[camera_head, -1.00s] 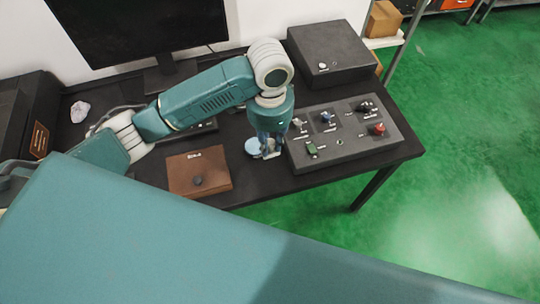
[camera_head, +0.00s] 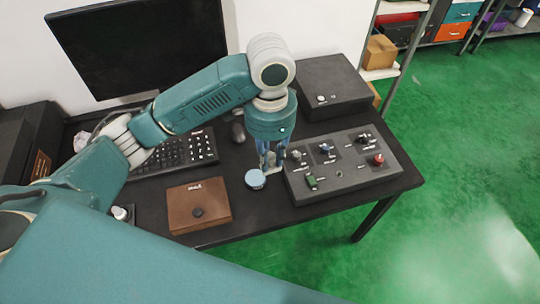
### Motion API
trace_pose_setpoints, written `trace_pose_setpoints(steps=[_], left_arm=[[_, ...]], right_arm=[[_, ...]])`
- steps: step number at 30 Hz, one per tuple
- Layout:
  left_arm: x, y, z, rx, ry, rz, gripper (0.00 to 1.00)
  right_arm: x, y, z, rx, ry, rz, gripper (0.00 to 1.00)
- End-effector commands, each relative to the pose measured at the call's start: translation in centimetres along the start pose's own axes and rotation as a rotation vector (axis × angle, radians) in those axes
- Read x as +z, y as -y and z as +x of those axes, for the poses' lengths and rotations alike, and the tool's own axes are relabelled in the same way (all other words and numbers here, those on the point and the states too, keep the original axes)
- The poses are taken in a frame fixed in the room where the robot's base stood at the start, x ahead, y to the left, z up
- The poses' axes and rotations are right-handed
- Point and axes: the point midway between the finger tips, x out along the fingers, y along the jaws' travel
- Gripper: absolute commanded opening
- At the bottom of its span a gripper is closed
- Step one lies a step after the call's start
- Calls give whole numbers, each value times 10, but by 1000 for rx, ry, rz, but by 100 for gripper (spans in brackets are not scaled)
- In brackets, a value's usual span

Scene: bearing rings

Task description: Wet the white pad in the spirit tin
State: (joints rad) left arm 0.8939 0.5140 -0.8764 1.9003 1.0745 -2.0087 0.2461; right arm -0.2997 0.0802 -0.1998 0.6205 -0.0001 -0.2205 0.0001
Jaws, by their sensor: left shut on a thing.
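The spirit tin is most likely the small round light-blue container (camera_head: 255,180) on the desk, left of the control panel. My left gripper (camera_head: 271,168) points down just right of and behind the tin in the picture. It is shut on a small pale thing, which I take to be the white pad. That thing is mostly hidden between the fingers, and its wetness cannot be seen. Whether it touches the tin cannot be told. My right gripper is not in view.
A grey control panel (camera_head: 300,195) with several knobs and a red button lies right of the gripper. A brown box (camera_head: 180,210) lies left of the tin. A keyboard (camera_head: 180,152), monitor (camera_head: 140,45) and dark box (camera_head: 333,85) stand behind. Bare desk lies in front of the tin.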

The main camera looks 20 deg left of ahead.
Motion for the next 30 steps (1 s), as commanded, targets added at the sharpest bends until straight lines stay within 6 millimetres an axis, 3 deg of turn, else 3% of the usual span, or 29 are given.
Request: trace_pose_setpoints(steps=[5,12,16,23,30], left_arm=[[-5,15,17,22,8,-11,1],[0,66,78,20,11,-14,1],[7,85,100,2,10,-6,0],[10,93,116,-7,9,1,0],[10,93,134,-8,9,1,0]], right_arm=[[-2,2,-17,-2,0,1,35],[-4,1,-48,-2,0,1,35],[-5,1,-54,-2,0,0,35],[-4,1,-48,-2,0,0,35],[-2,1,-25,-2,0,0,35]])
